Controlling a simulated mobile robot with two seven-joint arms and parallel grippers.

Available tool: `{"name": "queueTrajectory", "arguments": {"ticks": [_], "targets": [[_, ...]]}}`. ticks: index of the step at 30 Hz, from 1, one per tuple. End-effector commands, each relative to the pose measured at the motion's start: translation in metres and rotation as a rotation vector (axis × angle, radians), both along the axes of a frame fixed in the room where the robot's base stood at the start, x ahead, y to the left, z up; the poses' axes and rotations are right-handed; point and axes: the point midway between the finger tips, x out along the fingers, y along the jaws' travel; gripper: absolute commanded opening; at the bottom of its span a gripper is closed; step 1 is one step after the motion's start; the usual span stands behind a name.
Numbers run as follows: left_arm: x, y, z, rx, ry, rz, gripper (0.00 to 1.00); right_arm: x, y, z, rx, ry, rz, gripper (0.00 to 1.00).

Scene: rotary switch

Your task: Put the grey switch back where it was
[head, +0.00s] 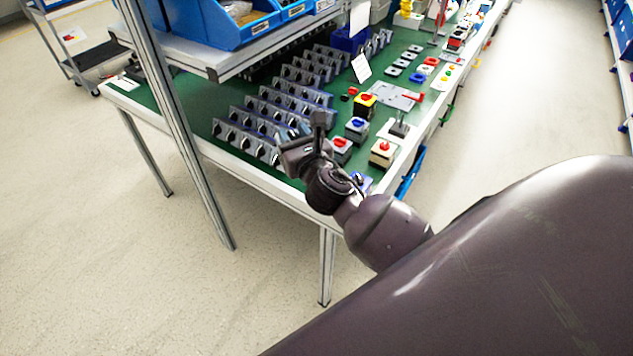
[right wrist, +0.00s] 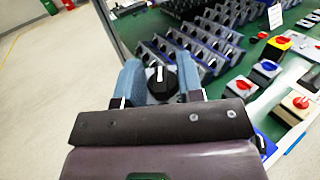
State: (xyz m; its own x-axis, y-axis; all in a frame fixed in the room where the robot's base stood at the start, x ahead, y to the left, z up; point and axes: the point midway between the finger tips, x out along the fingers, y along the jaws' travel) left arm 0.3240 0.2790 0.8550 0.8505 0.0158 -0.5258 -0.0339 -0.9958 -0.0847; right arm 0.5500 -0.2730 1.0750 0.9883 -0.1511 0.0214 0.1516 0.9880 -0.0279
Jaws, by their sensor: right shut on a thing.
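My right gripper (head: 303,136) is over the near part of the green-topped table, beside the rows of grey rotary switches (head: 262,114). In the right wrist view my right gripper (right wrist: 160,82) has its two blue-grey fingers on either side of a black knob with a white mark, the knob of the grey switch (right wrist: 161,84). The gripper is shut on this switch. My gripper hides most of its body, and I cannot tell whether it touches the table. My left gripper is not in view.
Push-button and rotary boxes with red, yellow and blue tops, such as a red-topped box (head: 383,152), stand right of my gripper. A metal post (head: 176,120) and a shelf with blue bins (head: 235,22) rise at the left. The table's white front edge (head: 240,175) is close.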

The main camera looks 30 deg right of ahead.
Motion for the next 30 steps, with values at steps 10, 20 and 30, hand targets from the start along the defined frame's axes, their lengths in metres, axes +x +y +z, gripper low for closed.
{"name": "queueTrajectory", "arguments": {"ticks": [10, 20, 30], "targets": [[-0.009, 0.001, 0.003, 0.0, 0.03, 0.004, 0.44, 0.061, -0.099, 0.004, 0.025, 0.009, -0.21, 0.0], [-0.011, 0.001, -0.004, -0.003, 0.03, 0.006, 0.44, 0.066, -0.11, -0.041, 0.037, 0.014, -0.235, 0.0], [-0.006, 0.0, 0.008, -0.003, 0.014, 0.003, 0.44, 0.066, -0.112, -0.071, 0.033, 0.002, -0.241, 0.0]]}}
